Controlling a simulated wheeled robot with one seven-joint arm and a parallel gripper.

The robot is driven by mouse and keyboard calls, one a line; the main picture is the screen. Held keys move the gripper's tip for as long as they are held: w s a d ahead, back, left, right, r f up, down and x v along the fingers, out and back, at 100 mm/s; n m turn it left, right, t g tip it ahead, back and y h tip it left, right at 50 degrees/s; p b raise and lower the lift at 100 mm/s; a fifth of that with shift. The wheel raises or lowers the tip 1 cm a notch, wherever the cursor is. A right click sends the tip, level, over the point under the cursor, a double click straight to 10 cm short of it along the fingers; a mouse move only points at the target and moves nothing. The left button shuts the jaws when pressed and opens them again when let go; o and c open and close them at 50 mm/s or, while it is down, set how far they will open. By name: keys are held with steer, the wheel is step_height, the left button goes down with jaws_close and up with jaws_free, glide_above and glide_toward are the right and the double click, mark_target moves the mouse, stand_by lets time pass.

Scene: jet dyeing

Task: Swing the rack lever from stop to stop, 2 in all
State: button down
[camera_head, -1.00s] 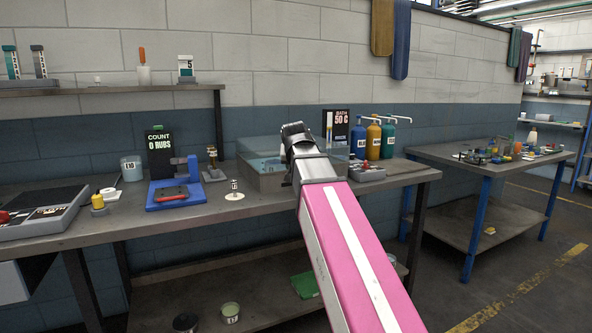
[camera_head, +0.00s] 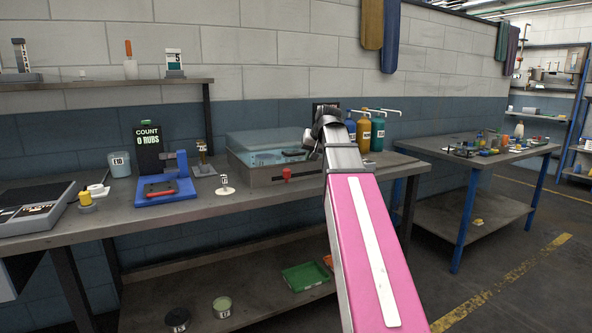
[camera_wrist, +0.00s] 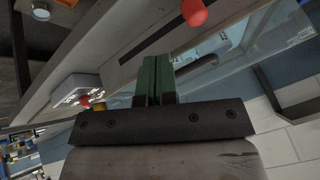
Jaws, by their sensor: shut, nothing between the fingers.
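The water bath (camera_head: 262,183) is a grey tank with clear walls on the bench. A red knob (camera_head: 286,173), apparently the end of the rack lever, stands at a dark slot in its front. In the wrist view the red knob (camera_wrist: 194,12) is at the top, beyond and right of my fingertips, with a gap between. My gripper (camera_wrist: 155,62) shows there as two green fingers pressed together, empty, near the tank's front. In the head view my arm covers the tank's right end, and my fingers cannot be made out.
A blue rub tester (camera_head: 165,193) with a "0 RUBS" sign (camera_head: 148,148) stands left of the tank. A small white-tagged piece (camera_head: 224,188) lies between them. Bottles (camera_head: 377,133) stand behind my arm. A box with red and yellow knobs (camera_wrist: 78,88) shows in the wrist view.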

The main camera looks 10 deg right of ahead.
mark_target(288, 170)
steer(key=w+f, duration=0.1)
steer(key=f, duration=0.1)
steer(key=w+f+y, duration=0.1)
steer(key=w+f, duration=0.1)
steer(key=w+f+y, duration=0.1)
steer(key=f, duration=0.1)
steer(key=shift+w+f+n+g, duration=0.2)
steer(key=shift+f+n+g, duration=0.15)
steer(key=shift+n+g, duration=0.05)
steer(key=a, duration=0.3)
steer(key=shift+w, duration=0.3)
steer(key=shift+a, duration=0.45)
steer(key=shift+a, duration=0.1)
steer(key=shift+a, duration=1.6)
steer(key=shift+d, duration=0.1)
